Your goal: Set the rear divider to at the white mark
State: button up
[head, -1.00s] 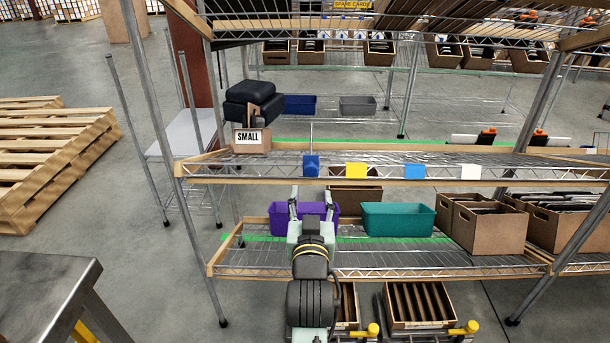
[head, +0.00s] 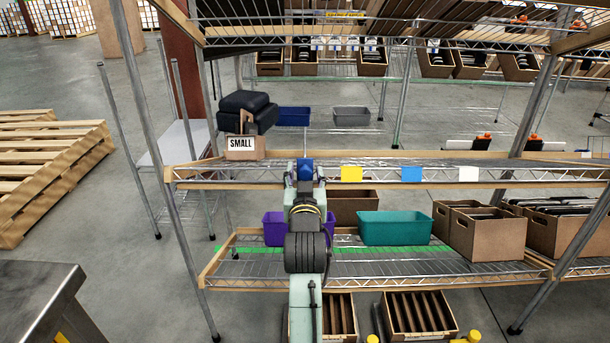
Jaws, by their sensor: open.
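A blue block (head: 305,169), which looks like a divider's slider, sits on the front rail of the middle shelf at the left. I cannot tell whether it is the rear divider. The white mark (head: 468,174) is a white square on the same rail, farther right. My gripper (head: 305,171) is open at the blue block, with a finger on either side of it. I cannot tell whether the fingers touch it. The gripper hides the block's lower part.
A yellow mark (head: 351,174) and a flat blue mark (head: 411,174) lie between block and white mark. A carton labelled SMALL (head: 241,146) stands at the shelf's left end. Purple (head: 274,230) and teal (head: 396,228) bins stand on the shelf below. The middle shelf looks mostly bare.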

jog(key=shift+c, duration=0.6)
grip_shut()
